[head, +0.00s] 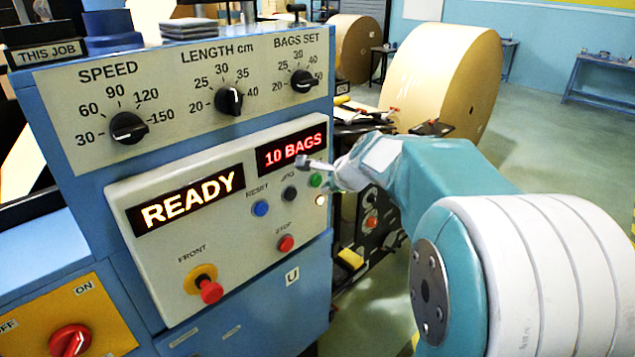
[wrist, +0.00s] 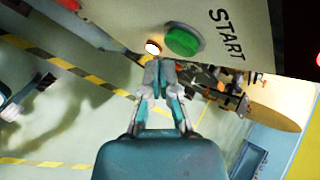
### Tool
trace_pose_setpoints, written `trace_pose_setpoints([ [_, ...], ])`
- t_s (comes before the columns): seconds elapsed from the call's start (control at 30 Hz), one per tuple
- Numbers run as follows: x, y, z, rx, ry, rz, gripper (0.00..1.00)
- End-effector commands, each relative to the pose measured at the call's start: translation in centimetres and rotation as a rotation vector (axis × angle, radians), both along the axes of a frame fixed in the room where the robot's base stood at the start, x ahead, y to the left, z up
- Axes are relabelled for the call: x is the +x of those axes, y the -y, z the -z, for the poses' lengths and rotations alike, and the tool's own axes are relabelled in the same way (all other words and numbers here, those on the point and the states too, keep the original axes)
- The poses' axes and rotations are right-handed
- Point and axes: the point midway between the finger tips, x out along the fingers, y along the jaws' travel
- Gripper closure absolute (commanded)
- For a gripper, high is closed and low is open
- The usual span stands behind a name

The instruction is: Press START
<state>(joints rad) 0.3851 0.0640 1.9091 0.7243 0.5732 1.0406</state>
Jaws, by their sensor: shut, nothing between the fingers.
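The green START button (head: 316,180) is on the right edge of the light control panel (head: 225,225), just below the red "10 BAGS" display (head: 291,148). In the wrist view the green button (wrist: 183,41) sits beside the word START (wrist: 228,35). My gripper (head: 306,165) reaches in from the right, close to the button. In the wrist view my gripper (wrist: 158,66) has its fingertips together and empty. The tips appear below and left of the button, near a small lit lamp (wrist: 153,47). Whether they touch the panel cannot be told.
Near START are a dark JOG button (head: 290,193), a blue RESET button (head: 261,208), a red STOP button (head: 285,243) and a red FRONT knob (head: 210,290). The display (head: 188,199) reads READY. A large kraft roll (head: 440,80) stands behind.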

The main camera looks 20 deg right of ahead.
Motion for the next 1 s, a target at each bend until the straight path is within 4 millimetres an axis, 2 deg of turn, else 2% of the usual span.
trace_pose_setpoints([
  [1.0,0.95,-0.36,-0.15,0.0,0.0,0.0,1.0],
])
